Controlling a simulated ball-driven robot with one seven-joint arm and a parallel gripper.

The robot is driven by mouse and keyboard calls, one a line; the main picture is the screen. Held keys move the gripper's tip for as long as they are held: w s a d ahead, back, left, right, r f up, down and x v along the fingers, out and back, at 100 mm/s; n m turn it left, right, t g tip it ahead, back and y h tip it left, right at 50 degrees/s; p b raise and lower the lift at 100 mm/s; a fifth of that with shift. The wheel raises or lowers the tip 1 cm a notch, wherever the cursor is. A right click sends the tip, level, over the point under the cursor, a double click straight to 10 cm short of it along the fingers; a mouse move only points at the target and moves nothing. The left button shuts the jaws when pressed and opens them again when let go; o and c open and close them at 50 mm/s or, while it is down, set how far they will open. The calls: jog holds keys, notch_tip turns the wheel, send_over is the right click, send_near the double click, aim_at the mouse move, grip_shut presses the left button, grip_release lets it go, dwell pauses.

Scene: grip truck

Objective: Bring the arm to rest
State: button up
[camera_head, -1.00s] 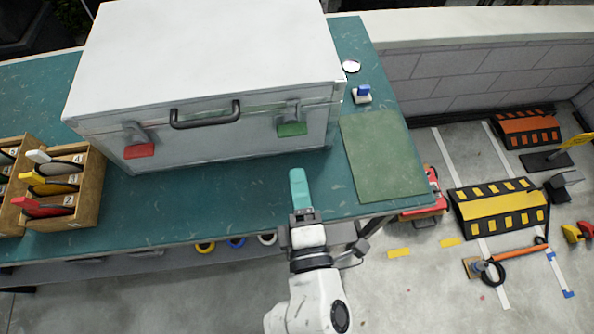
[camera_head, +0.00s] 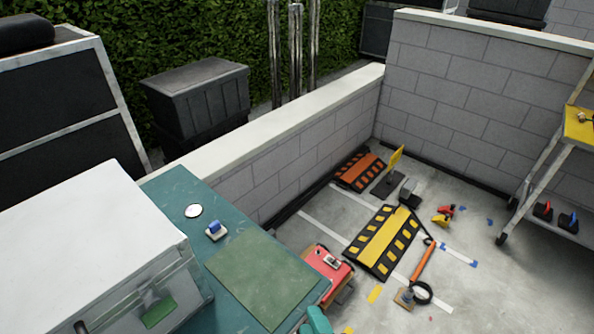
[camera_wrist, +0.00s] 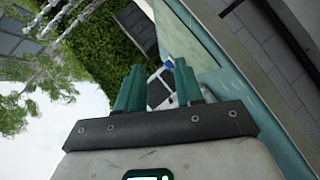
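My gripper (camera_wrist: 159,72) shows in the wrist view as two teal fingers standing apart. Nothing is held between them. In the head view only a teal finger part (camera_head: 316,321) shows at the bottom edge, beside the front corner of the teal table (camera_head: 172,187). The rest of my arm is out of that view. The wrist view is tilted, with hedge and sky on its left and the table edge on its right.
A large grey case (camera_head: 92,245) stands on the table, with a green mat (camera_head: 262,277) and a small blue-topped block (camera_head: 214,230) beside it. A red object (camera_head: 327,268) sits past the table edge. A yellow-black ramp (camera_head: 383,241) lies on the floor. A block wall (camera_head: 300,155) runs behind.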

jog(key=s+d+f+m+g+h, duration=0.1)
jog(key=d+f+m+h, duration=0.15)
jog(key=d, duration=0.35)
jog(key=d+f+m+g+h, duration=0.2)
jog(key=d+m, duration=0.2)
jog(key=d, duration=0.2)
jog(key=s+d+f+m+g, duration=0.2)
jog(key=s+d+m+g, duration=0.2)
jog(key=s, duration=0.4)
jog(key=s+d+f+m+g, duration=0.2)
jog(key=s+d+m+g, duration=0.2)
jog(key=s+d+m, duration=0.3)
jog(key=shift+s+d+g, duration=0.4)
jog(key=shift+s+d, duration=0.5)
jog(key=shift+s, duration=0.2)
